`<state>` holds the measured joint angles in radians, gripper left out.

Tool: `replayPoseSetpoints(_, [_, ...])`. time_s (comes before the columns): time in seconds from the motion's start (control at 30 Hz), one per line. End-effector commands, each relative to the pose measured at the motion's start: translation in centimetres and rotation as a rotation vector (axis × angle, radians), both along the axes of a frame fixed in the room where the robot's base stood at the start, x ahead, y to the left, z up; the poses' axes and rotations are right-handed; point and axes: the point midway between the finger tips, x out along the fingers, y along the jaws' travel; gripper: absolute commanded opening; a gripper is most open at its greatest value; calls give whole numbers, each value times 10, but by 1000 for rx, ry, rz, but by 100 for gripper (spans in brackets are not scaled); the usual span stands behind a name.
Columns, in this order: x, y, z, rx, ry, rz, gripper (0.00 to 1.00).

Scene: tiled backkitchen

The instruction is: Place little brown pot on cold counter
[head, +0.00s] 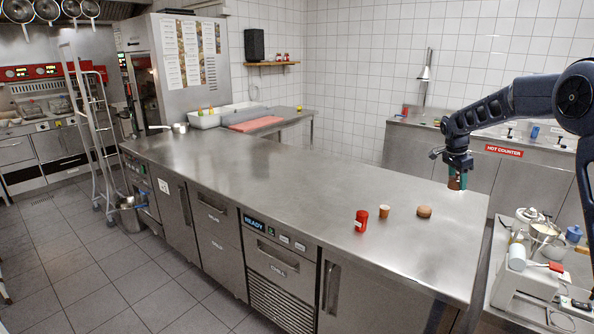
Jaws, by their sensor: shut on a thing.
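My gripper (457,170) points down over the right part of the long steel counter (290,190) in the head view. It is shut on a small brown thing (453,183), seemingly the little brown pot, partly hidden by the fingers. A greenish part shows beside the brown. The held thing looks close above the countertop; I cannot tell whether it touches. No sign in view reads cold counter.
A red can (361,221), a small orange-brown cup (384,211) and a round brown thing (424,211) stand left of my gripper. A counter behind bears a red "HOT COUNTER" sign (504,151). Kitchen items, including a white pot (544,232), crowd the lower right. The long counter's middle is clear.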

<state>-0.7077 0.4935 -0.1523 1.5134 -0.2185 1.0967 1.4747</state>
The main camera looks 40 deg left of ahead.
Motion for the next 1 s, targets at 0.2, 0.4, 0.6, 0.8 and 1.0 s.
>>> replayPoseSetpoints(0.2, [-41, 83, 0, 0, 0, 151, 7])
replayPoseSetpoints(0.4, [-67, 126, 0, 0, 0, 231, 7])
replayPoseSetpoints(0.6, [-76, 140, 0, 0, 0, 259, 7])
replayPoseSetpoints(0.8, [-76, 140, -5, 0, 1, 259, 7])
replayPoseSetpoints(1.0, [-76, 139, -39, -2, 4, 259, 7])
